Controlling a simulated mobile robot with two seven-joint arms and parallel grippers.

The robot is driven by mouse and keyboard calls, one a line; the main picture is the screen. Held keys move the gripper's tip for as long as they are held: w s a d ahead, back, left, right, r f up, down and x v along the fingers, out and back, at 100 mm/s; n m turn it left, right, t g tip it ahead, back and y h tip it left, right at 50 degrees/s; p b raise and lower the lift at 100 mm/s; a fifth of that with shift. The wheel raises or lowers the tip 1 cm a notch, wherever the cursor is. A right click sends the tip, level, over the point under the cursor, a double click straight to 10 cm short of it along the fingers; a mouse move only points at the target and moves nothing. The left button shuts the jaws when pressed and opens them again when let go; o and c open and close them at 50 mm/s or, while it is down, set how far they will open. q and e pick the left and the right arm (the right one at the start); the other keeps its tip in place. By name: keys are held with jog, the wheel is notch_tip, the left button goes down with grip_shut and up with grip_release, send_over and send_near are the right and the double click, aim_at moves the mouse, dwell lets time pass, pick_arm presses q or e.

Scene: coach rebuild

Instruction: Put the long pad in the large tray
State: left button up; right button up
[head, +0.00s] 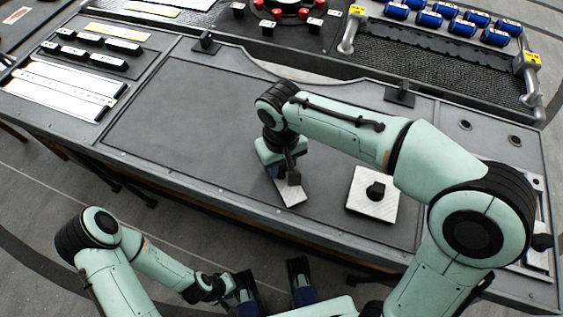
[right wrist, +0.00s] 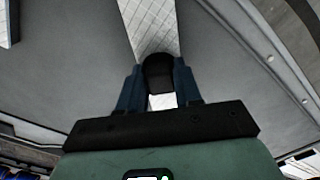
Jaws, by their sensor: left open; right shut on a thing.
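The long pad (head: 291,192) is a narrow white quilted strip with a black grip block on top. My right gripper (head: 286,172) is shut on that black block, and the arm hides part of the pad in the head view. In the right wrist view the block sits between the fingers of the right gripper (right wrist: 159,85), with the pad (right wrist: 148,25) running out beyond it. I cannot tell whether the pad touches the surface below. A large, shallow, dark grey rimmed area (head: 170,110) lies left of the pad; I cannot tell if this is the large tray. My left gripper (head: 272,283) is open and empty, low before the table.
A square white pad with a black knob (head: 360,208) lies right of the long pad. White strips (head: 60,88) and black-gripped blocks fill the left end.

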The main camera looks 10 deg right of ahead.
jog(key=o, duration=1)
jog(key=shift+o, duration=0.2)
notch_tip(320, 180, up, 12)
jog(key=p, duration=0.3)
jog(key=shift+r, duration=0.15)
